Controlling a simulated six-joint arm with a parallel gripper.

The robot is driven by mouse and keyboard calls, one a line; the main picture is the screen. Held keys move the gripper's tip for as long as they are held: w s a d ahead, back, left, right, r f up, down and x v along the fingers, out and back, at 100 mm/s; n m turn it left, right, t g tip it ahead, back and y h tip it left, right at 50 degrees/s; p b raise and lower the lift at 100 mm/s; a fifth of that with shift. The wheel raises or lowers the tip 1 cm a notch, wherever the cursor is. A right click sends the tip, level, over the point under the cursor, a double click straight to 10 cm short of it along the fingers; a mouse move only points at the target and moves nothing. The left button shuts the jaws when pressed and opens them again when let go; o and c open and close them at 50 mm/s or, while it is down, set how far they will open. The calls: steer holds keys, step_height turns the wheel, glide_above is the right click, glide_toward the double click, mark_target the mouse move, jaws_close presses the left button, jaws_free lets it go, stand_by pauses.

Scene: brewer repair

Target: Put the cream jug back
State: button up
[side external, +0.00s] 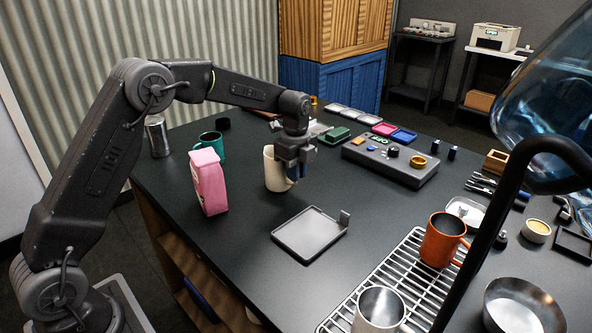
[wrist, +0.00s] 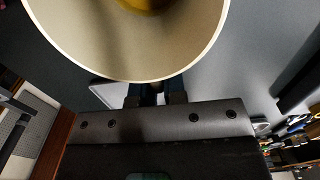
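The cream jug (side external: 275,171) stands upright near the middle of the dark table, its base at or very near the surface. In the wrist view its pale rim and inside (wrist: 130,45) fill the top, with something yellow-brown inside. My gripper (side external: 297,172) points down against the jug's right side, with blue fingertips at its wall. The fingers (wrist: 157,92) also show in the wrist view, just under the rim. The jug hides their tips and any handle between them, so I cannot tell whether they are closed on it.
A flat grey tray (side external: 305,246) with a small upright tab lies in front, empty. A pink carton (side external: 208,183) and teal mug (side external: 211,143) stand left. A grey control box (side external: 400,165) sits behind right. A wire rack (side external: 352,302) holds an orange mug (side external: 441,243) and metal cup (side external: 379,313).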

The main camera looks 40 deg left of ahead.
steer(key=o, duration=0.4)
steer(key=shift+r, duration=0.1)
step_height(320, 180, up, 12)
steer(key=s+d+r+n+t, duration=0.1)
steer(key=s+d+r+n, duration=0.15)
steer(key=s+r, duration=0.3)
steer(key=s+d+r+n+t, duration=0.1)
steer(key=s+r+n+t, duration=0.1)
steer(key=s+n, duration=0.6)
steer(key=s+f+n+t, duration=0.1)
steer(key=s+f+n, duration=0.1)
steer(key=s, duration=0.4)
steer(key=s+d+f+n, duration=0.1)
steer(key=s+f+n, duration=0.2)
steer(key=s, duration=0.3)
steer(key=s+d+f+n+t, duration=0.1)
steer(key=s+f+n, duration=0.1)
steer(key=s, duration=0.5)
steer(key=shift+d+f+n+t, duration=0.15)
steer(key=shift+d+n+t, duration=0.1)
steer(key=shift+t, duration=0.05)
